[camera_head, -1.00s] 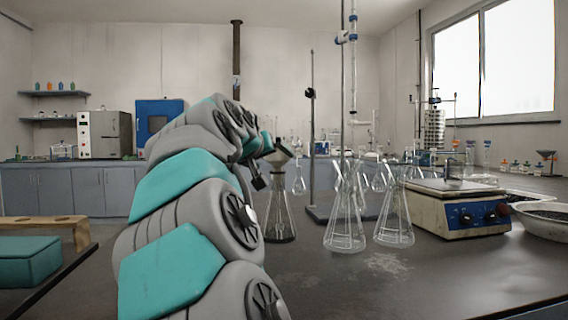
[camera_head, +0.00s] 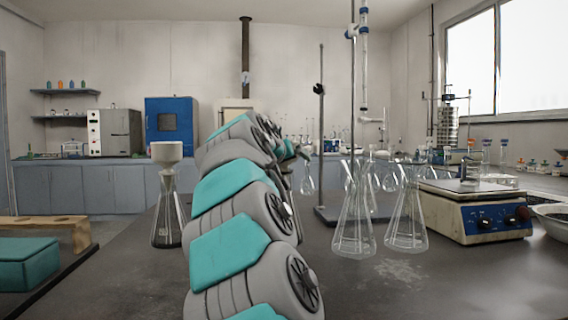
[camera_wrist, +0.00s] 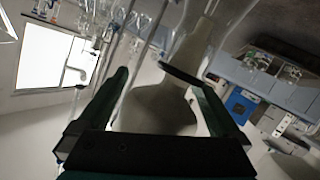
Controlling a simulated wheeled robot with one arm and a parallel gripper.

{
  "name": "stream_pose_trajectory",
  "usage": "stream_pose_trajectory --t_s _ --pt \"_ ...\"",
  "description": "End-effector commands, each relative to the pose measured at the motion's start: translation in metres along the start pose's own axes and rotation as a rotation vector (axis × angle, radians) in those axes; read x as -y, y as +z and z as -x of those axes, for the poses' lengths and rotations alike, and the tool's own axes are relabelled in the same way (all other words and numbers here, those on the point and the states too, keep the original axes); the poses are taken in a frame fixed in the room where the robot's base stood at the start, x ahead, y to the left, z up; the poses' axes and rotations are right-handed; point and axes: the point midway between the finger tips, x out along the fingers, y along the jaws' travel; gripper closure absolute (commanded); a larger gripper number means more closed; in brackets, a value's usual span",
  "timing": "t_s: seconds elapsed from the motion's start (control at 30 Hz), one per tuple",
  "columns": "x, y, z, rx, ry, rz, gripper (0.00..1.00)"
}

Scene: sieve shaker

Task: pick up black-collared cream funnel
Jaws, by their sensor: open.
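In the wrist view the black-collared cream funnel (camera_wrist: 158,112) lies between the two fingers of my gripper (camera_wrist: 162,98). Its wide cream bowl is close to the palm, and the black collar (camera_wrist: 183,75) shows beyond it where the body narrows. The stem runs on into clear glass. My gripper is open, one finger on each side of the bowl; whether either finger touches it I cannot tell.
Another flask (camera_head: 168,222) with a cream funnel-like top (camera_head: 166,152) stands left of my arm. Two clear conical flasks (camera_head: 354,235) and a stand (camera_head: 321,150) are to the right, then a blue-fronted hotplate-like device (camera_head: 480,215). The front bench has free room.

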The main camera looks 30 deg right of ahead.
Motion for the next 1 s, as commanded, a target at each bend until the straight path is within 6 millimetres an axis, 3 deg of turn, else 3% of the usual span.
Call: stream_pose_trajectory --t_s 0.3,1.0 --pt "-0.0004 -0.0008 -0.0055 -0.002 0.0 0.0 0.02" --pt "-0.0002 -0.0006 -0.0055 -0.002 0.0 0.0 0.79"
